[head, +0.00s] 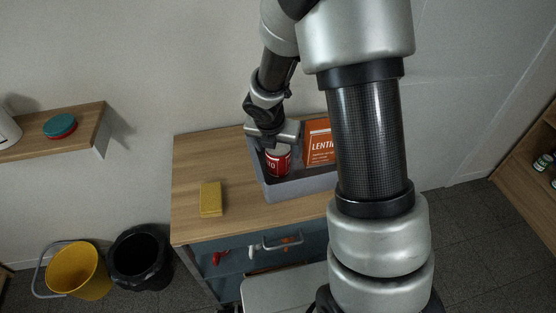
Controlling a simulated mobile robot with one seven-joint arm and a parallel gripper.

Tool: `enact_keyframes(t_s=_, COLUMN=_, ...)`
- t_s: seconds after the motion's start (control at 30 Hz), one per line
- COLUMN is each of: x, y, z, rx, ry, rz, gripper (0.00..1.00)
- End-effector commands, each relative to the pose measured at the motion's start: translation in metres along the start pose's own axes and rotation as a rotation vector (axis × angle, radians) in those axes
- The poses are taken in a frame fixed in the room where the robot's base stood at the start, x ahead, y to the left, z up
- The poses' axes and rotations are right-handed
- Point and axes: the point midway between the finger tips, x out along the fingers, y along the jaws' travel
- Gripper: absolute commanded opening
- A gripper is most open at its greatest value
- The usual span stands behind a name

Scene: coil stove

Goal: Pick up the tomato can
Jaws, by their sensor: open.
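The tomato can (278,162) is red with a pale band and white lettering. It stands in a grey bin (290,190) on a wooden cabinet top, near the bin's left side. My gripper (271,146) is above and at the can's upper end, pointing down. Its jaws are open, but the fingertips are partly hidden, and I cannot tell whether they touch the can. An orange lentil box (319,142) stands in the bin to the right of the can. My arm hides the bin's right part.
A yellow sponge (211,199) lies on the cabinet top (195,160), left of the bin. An open drawer (262,258) below holds small items. A yellow bucket (78,270) and a black bin (140,257) stand on the floor at left. A wall shelf (85,122) is at upper left.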

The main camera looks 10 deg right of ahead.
Motion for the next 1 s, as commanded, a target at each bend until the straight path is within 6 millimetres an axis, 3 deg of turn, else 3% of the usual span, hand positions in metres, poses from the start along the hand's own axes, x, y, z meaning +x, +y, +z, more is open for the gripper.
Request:
enact_keyframes(t_s=0.1, x=0.0133, y=0.0003, z=-0.001, rx=-0.002, ry=0.0, rz=-0.001, gripper=0.77)
enact_keyframes(t_s=0.37, x=0.0149, y=0.0002, z=-0.0003, rx=-0.001, ry=-0.001, rz=0.0, gripper=0.77)
enact_keyframes(t_s=0.7, x=0.0147, y=0.0001, z=-0.0004, rx=-0.001, ry=0.0, rz=0.0, gripper=0.21)
enact_keyframes(t_s=1.0, x=0.0092, y=0.0003, z=0.0028, rx=0.001, ry=-0.002, rz=0.001, gripper=0.19)
